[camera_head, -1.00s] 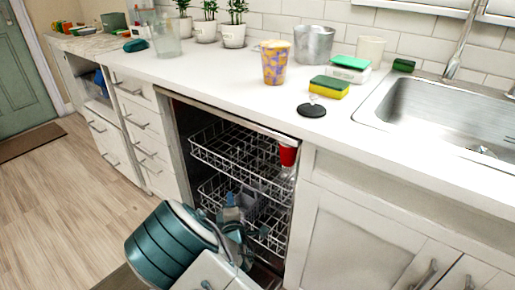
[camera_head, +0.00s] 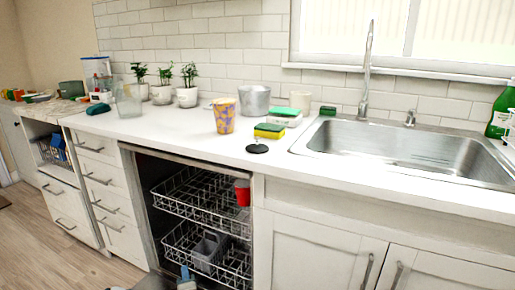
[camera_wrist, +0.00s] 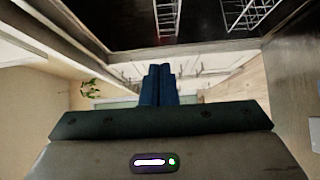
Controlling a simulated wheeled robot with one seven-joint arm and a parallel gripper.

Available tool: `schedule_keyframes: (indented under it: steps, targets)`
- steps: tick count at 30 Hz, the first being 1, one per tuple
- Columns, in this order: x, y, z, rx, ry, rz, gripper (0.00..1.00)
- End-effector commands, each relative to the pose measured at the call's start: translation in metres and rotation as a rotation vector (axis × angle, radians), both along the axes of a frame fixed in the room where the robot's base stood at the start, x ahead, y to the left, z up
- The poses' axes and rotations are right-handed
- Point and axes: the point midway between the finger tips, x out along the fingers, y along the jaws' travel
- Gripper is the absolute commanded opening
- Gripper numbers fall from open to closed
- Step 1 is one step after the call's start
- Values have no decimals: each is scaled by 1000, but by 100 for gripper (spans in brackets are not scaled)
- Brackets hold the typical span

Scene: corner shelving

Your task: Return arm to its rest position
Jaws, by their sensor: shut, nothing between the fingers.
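My gripper (camera_wrist: 158,84) shows in the wrist view with its two dark blue fingers pressed together and nothing between them. In the head view only a small blue and grey part of my arm shows at the bottom edge, in front of the open dishwasher (camera_head: 150,215). The wrist view shows dark dishwasher interior and wire racks at its top edge, apart from the fingers.
The upper rack (camera_head: 190,195) and lower rack (camera_head: 185,250) stand in the dishwasher, with a red cup (camera_head: 243,192) at the upper right. The counter (camera_head: 180,128) above holds a patterned cup (camera_head: 224,116), sponges and plants. A sink (camera_head: 400,150) is at right.

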Motion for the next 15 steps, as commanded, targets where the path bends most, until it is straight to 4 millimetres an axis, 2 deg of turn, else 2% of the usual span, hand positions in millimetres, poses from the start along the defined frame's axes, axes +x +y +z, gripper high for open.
schedule_keyframes:
  steps: [1, 11, 15]
  targets:
    - [5, -7, 11, 20, 23, -18, 0]
    - [23, -43, 40, 158, 229, -123, 0]
    - [30, -64, 61, 246, 346, -183, 0]
